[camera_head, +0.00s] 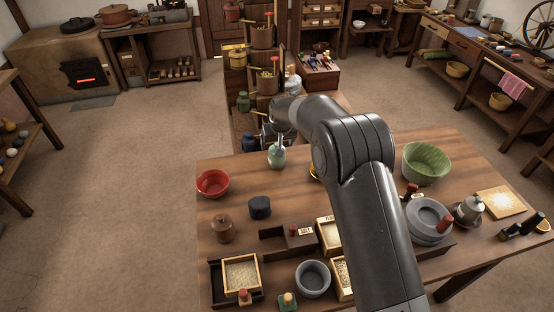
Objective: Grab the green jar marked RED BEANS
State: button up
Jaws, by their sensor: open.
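A pale green jar (276,158) stands upright at the far edge of the wooden table, left of my arm. My gripper (279,143) points down right over its top, and the fingers are open. I cannot tell whether they touch the jar. Another, darker green jar (243,101) stands on the shelf unit behind the table. No RED BEANS label can be read on either jar.
On the table (300,205) stand a red bowl (212,183), a dark cylinder (260,207), a brown lidded pot (222,229), a green bowl (426,162) and a quern (428,220). A blue jar (248,141) stands just behind the table. My arm hides part of the tabletop.

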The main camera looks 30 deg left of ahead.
jog(key=shift+x, duration=1.2)
jog(key=shift+c, duration=0.3)
jog(key=c, duration=1.6)
